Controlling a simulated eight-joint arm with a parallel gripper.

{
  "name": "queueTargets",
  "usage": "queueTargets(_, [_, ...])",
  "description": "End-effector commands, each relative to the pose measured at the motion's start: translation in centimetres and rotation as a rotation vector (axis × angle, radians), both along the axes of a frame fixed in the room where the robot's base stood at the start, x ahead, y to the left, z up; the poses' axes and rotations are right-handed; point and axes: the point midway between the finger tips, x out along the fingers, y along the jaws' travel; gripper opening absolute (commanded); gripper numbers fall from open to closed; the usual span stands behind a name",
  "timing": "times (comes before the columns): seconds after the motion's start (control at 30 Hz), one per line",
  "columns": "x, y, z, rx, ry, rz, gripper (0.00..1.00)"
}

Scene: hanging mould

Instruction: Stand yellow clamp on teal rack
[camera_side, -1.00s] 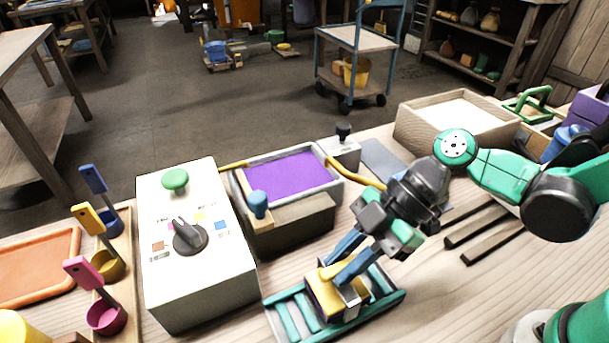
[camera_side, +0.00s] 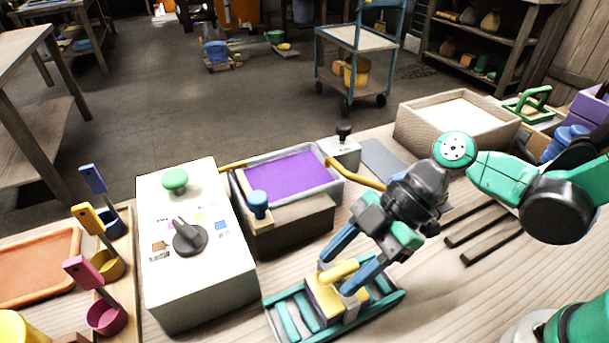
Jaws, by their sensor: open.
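The yellow clamp (camera_side: 325,299) stands on the slats of the teal rack (camera_side: 291,319), toward its right part. It is a yellow block with a yellow handle on top and pale metal parts. My gripper (camera_side: 345,268) is open, with its blue fingers apart on either side of the clamp's handle. The fingers hide part of the clamp, and I cannot tell whether either one touches it.
A white control box (camera_side: 195,260) with a green button and black knob stands left of the rack. A vat of purple liquid (camera_side: 290,176) is behind the rack. Dark bars (camera_side: 490,240) lie to the right. Coloured ladles (camera_side: 92,232) stand at far left.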

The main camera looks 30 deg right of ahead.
Motion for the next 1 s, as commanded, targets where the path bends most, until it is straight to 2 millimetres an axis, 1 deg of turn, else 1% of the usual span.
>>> queueTargets(0.27, [0.0, -2.5, 2.4, 0.000, 0.001, -0.006, 0.49])
queueTargets(0.5, [0.1, -5.5, 5.3, -0.001, 0.001, -0.008, 0.49])
queueTargets(0.7, [0.1, -7.5, 7.4, -0.001, 0.000, -0.006, 0.49])
queueTargets(0.87, [0.0, -8.3, 8.2, -0.003, 0.003, -0.007, 0.49])
queueTargets(0.97, [0.1, -8.9, 7.9, -0.044, 0.038, -0.083, 0.49])
queueTargets(1.0, [0.3, -9.2, 7.6, -0.077, 0.066, -0.152, 0.49])
